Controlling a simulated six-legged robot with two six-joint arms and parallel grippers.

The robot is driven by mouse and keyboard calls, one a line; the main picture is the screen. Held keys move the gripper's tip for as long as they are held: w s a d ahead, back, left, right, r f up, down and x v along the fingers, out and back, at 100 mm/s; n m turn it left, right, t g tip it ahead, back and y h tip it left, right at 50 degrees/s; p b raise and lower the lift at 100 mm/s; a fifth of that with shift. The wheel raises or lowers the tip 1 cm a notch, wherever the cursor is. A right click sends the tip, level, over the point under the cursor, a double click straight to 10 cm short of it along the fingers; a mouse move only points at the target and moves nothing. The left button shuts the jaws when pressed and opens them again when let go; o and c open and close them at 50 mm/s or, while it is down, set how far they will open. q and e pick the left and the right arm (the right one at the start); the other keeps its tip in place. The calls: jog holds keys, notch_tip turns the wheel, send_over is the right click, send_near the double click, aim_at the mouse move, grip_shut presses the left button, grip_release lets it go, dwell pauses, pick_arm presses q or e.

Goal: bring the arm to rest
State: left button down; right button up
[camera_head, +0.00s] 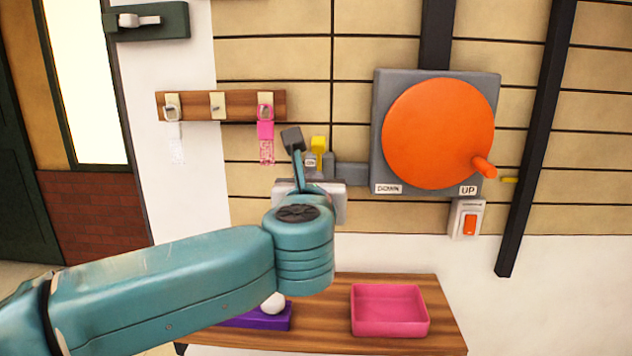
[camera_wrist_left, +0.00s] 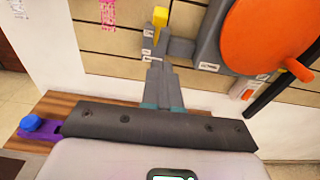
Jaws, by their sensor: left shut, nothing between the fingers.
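My left arm comes in from the left in the head view, and its gripper (camera_head: 312,174) is in front of the wall, left of the orange disc. In the left wrist view the fingers (camera_wrist_left: 162,78) are together with nothing between them. A yellow-tipped lever (camera_head: 318,144) with an ON label is close beyond the gripper. It also shows past the fingertips in the left wrist view (camera_wrist_left: 159,18). Whether the fingers touch its base is unclear; the yellow tip is clear of them. My right gripper is in neither view.
A large orange disc (camera_head: 437,132) with a handle is on a grey panel marked DOWN and UP. An orange switch (camera_head: 469,224) is below it. A wooden hook rail (camera_head: 240,104) holds tags. A wooden table (camera_head: 344,289) below bears a pink tray (camera_head: 390,329) and a purple object (camera_head: 262,319).

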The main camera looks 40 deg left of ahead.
pick_arm(q)
jog(key=shift+s+d, duration=0.15)
jog(key=shift+s, duration=0.1)
dwell(0.3)
